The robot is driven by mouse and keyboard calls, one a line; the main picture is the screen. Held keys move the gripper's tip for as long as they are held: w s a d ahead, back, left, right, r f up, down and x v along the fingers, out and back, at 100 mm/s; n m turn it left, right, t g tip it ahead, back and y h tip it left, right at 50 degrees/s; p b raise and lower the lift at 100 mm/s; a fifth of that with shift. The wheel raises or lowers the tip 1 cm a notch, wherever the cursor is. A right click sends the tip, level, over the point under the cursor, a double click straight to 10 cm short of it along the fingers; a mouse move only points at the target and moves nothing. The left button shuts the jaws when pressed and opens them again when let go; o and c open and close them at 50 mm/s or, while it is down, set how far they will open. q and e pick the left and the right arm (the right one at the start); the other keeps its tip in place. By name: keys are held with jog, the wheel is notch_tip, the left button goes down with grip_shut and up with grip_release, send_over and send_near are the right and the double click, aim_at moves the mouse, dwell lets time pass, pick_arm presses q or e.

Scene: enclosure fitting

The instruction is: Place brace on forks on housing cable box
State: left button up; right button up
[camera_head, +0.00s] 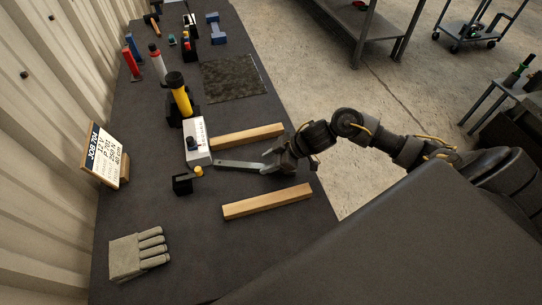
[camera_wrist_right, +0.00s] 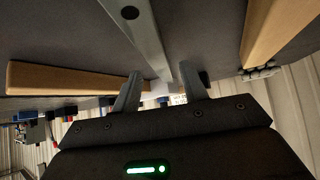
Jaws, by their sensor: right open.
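The brace, a flat grey metal bar (camera_head: 240,165), lies between two wooden strips with its left end close to the white housing cable box (camera_head: 197,153). In the right wrist view the bar (camera_wrist_right: 143,30) has a dark hole and runs down between my fingers. My right gripper (camera_head: 270,160) is at the bar's right end, with its fingers (camera_wrist_right: 160,90) spread apart on either side of the bar. I cannot tell whether they touch it. The forks cannot be made out, nor whether the bar rests on them. My left gripper is not in view.
Wooden strips lie behind (camera_head: 247,136) and in front (camera_head: 267,201) of the bar. A black block with a yellow knob (camera_head: 183,184) stands near the box. A yellow-bodied tool (camera_head: 181,98), sign (camera_head: 103,155) and grey glove (camera_head: 138,255) are also on the table.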

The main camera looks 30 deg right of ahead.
jog(key=shift+r, duration=0.35)
jog(key=b+v, duration=0.1)
jog(key=v, duration=1.1)
jog(key=shift+r, duration=0.25)
